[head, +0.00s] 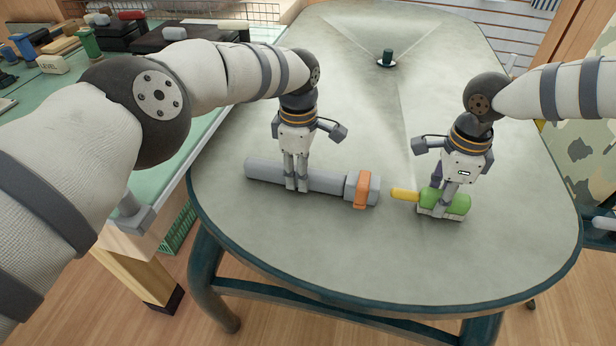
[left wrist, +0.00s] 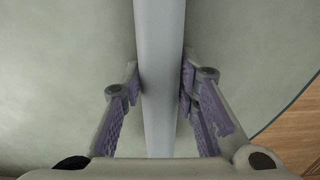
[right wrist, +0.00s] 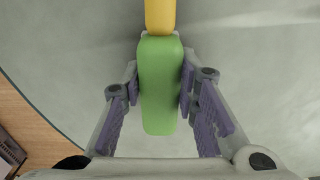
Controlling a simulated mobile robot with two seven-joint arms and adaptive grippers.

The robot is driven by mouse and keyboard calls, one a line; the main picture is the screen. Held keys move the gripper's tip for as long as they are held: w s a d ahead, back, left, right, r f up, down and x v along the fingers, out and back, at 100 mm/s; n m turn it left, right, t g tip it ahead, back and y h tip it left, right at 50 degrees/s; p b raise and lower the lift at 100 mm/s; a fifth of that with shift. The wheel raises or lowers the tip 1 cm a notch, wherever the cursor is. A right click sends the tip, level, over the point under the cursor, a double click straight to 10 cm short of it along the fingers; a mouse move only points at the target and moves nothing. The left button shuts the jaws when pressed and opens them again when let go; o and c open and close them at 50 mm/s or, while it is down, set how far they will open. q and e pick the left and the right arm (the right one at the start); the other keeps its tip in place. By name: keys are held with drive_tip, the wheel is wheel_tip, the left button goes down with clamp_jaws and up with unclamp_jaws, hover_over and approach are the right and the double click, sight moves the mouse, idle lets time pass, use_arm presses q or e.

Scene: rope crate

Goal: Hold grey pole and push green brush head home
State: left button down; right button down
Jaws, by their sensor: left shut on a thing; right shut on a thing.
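The grey pole (head: 325,181) lies across the table, with a wider grey socket end and an orange band (head: 362,190) at its right. My left gripper (head: 297,186) is shut around the pole's middle; the pole also shows between the fingers in the left wrist view (left wrist: 160,70). The green brush head (head: 458,203) lies to the right, its yellow stub (head: 404,194) pointing left at the socket. A small gap separates stub and socket. My right gripper (head: 442,208) is shut on the green body, which shows in the right wrist view (right wrist: 160,85) with the yellow stub (right wrist: 160,16).
The round-ended grey-green table (head: 350,255) is mostly bare. A workbench (head: 140,210) with tools and a wire basket is at the left. The table's dark rim runs close in front.

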sight(397, 190)
use_arm(q)
drive_tip(key=shift+s+f, duration=0.15)
drive_tip(key=shift+f, duration=0.05)
use_arm(e)
drive_tip(key=shift+w+a, duration=0.35)
drive_tip(key=shift+a, duration=0.9)
drive_tip(key=shift+w+a, duration=0.35)
drive_tip(key=shift+a, duration=0.95)
drive_tip(key=shift+w+a, duration=0.35)
drive_tip(key=shift+a, duration=0.9)
idle(1.2)
use_arm(q)
drive_tip(key=shift+d, duration=0.2)
use_arm(e)
drive_tip(key=shift+a, duration=0.35)
idle(0.5)
drive_tip(key=c, duration=1.2)
unclamp_jaws()
use_arm(q)
drive_tip(key=shift+a, duration=0.15)
use_arm(e)
drive_tip(key=shift+d, duration=0.15)
